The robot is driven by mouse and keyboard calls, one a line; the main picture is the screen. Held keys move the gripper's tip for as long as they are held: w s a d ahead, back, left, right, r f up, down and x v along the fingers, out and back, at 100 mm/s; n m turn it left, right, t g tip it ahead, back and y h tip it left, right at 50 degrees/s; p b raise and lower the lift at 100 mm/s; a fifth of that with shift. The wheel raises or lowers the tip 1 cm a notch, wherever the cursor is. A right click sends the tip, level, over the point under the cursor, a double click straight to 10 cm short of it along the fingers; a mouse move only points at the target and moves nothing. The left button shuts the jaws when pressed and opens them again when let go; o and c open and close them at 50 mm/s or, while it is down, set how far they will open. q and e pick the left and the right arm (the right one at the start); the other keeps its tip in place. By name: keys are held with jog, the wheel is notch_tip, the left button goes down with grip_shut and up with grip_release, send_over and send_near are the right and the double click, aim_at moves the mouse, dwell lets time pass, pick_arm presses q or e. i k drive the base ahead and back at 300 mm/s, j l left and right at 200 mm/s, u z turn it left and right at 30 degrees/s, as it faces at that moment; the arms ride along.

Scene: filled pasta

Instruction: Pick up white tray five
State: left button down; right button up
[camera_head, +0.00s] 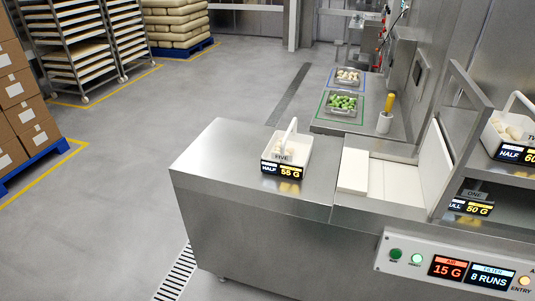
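White tray five (300,156) stands upright on the steel counter left of the machine in the head view. It is a small white tray with an arched handle (289,135) over it. Its front reads "FIVE", with a black label "HALF 55 G" below. Pale pieces seem to lie inside, partly hidden behind the handle and front wall. Neither of my grippers shows in this view.
The steel counter (225,165) is clear around the tray. White panels (375,178) lie to its right. Another handled white tray (492,140) stands on a right shelf. Behind are trays of green (343,104) and pale pieces (347,77). Open floor (190,100) lies left.

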aim_at(288, 154)
jog(key=i, duration=0.6)
jog(key=i+j, duration=0.15)
jog(key=i, duration=0.4)
jog(key=l+z, duration=0.05)
